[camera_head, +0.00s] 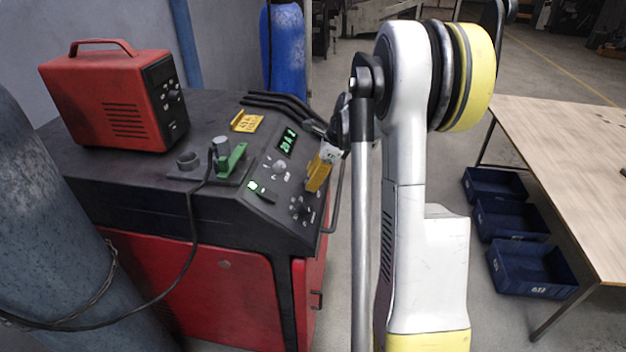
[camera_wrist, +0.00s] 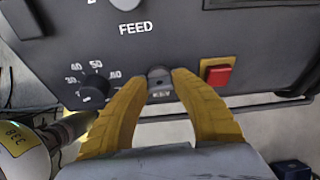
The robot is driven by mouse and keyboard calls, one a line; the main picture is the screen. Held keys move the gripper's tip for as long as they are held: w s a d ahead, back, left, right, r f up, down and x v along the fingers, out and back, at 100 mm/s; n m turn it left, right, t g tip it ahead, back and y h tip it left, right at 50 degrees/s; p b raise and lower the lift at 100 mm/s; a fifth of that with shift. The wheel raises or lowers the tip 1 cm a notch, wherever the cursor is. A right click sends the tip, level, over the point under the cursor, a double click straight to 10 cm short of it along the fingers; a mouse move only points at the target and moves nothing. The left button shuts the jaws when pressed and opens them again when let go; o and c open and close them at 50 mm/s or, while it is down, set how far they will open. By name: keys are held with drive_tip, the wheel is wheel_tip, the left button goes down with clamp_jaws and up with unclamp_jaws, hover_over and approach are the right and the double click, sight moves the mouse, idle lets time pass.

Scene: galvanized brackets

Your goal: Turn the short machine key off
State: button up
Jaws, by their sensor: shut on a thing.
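The short machine key (camera_wrist: 159,74) shows in the wrist view as a small dark round piece on the sloped black panel, just above a worn label that seems to read KEY. My gripper (camera_wrist: 160,79) has its two yellow fingers shut on the key, one fingertip on each side. How far the key is turned is too small to tell. In the head view my gripper (camera_head: 317,177) is at the right part of the welding machine's panel (camera_head: 271,216), and the key is hidden behind it.
A red switch (camera_wrist: 218,75) sits right of the key and a numbered dial (camera_wrist: 95,88) left of it. A handle bar (camera_head: 337,197) runs along the machine's front edge. A red case (camera_head: 105,104) stands on top. A wooden table (camera_head: 565,150) is at the right.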

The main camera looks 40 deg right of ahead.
drive_tip(key=n+t, duration=0.1)
drive_tip(key=n, duration=0.2)
drive_tip(key=shift+s+a+n+h, duration=0.1)
drive_tip(key=shift+n+h, duration=0.3)
drive_tip(key=n+t, duration=0.1)
drive_tip(key=n, duration=0.3)
drive_tip(key=shift+f, duration=0.15)
drive_tip(key=n+t+b, duration=0.1)
drive_tip(key=n, duration=0.3)
drive_tip(key=shift+s, duration=0.15)
drive_tip(key=shift+n+t+b, duration=0.45)
drive_tip(key=shift+n+t, duration=0.15)
drive_tip(key=shift+n, duration=1.4)
drive_tip(key=o, duration=1.2)
drive_tip(key=shift+s, duration=0.1)
